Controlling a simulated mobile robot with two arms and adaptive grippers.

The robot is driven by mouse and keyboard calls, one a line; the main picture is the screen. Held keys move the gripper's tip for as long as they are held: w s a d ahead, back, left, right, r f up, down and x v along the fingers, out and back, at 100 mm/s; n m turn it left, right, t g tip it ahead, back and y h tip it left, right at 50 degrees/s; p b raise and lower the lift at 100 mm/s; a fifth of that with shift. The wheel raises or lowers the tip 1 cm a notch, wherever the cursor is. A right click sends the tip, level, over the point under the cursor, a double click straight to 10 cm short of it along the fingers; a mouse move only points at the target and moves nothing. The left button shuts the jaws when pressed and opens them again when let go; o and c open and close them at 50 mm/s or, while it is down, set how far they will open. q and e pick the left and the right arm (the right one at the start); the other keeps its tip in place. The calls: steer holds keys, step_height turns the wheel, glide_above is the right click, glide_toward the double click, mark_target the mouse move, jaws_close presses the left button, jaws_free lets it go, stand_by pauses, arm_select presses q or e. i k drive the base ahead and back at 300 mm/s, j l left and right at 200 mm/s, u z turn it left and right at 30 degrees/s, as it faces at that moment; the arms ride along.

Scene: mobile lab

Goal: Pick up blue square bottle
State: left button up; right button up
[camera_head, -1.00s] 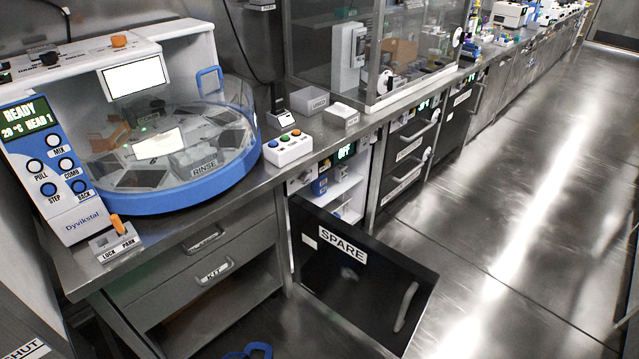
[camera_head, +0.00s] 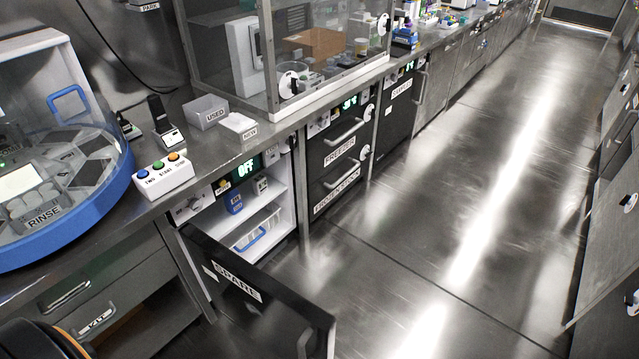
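A small blue square-looking bottle (camera_head: 235,203) with a pale label stands inside the open white cabinet (camera_head: 283,192) under the bench. It is toward the left of the upper shelf. A paler item (camera_head: 261,185) stands to its right. Neither of my grippers is in view. A dark rounded part with an orange ring at the bottom left corner looks like part of my arm.
The cabinet's black door (camera_head: 262,300), marked SPARE, stands open into the aisle. A white rack with a blue handle (camera_head: 250,238) sits low in the cabinet. A button box (camera_head: 163,176) stands on the bench above. The steel floor (camera_head: 440,220) to the right is clear.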

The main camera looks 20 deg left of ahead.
mark_target(233, 204)
steer(key=i+l+z, duration=0.3)
steer(key=i+z, duration=0.35)
steer(key=i, duration=0.2)
steer(key=i+u, duration=0.4)
steer(key=i+l+u, duration=0.2)
steer(key=i+u, duration=0.25)
steer(key=k, duration=0.05)
